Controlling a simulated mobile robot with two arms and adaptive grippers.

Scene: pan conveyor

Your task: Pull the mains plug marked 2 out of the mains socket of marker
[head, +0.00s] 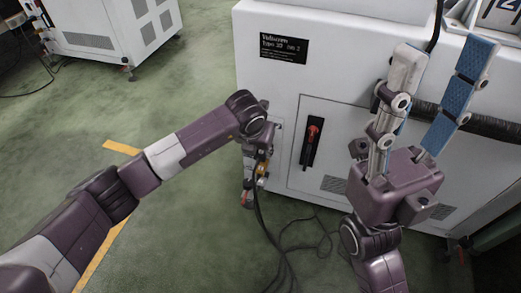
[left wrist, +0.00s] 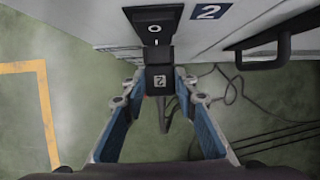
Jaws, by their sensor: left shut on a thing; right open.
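The black mains plug marked 2 (left wrist: 159,82) shows in the left wrist view between the blue pads of my left gripper (left wrist: 158,88), which is shut on it. The plug lies directly in front of the black socket housing with a rocker switch (left wrist: 153,25). I cannot tell how deep the plug sits in it. A dark marker 2 (left wrist: 209,12) is on the cabinet to the right of the housing. In the head view my left gripper (head: 259,150) is at the cabinet's left edge, and the plug is hidden there. My right gripper (head: 441,57) is open and empty before the cabinet.
The white cabinet (head: 349,198) has a red-handled switch (head: 312,137) and a nameplate (head: 283,47). Black cables (head: 290,248) lie looped on the green floor below. A black hose (head: 485,124) crosses the cabinet at right. Another white cabinet (head: 118,30) stands far left.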

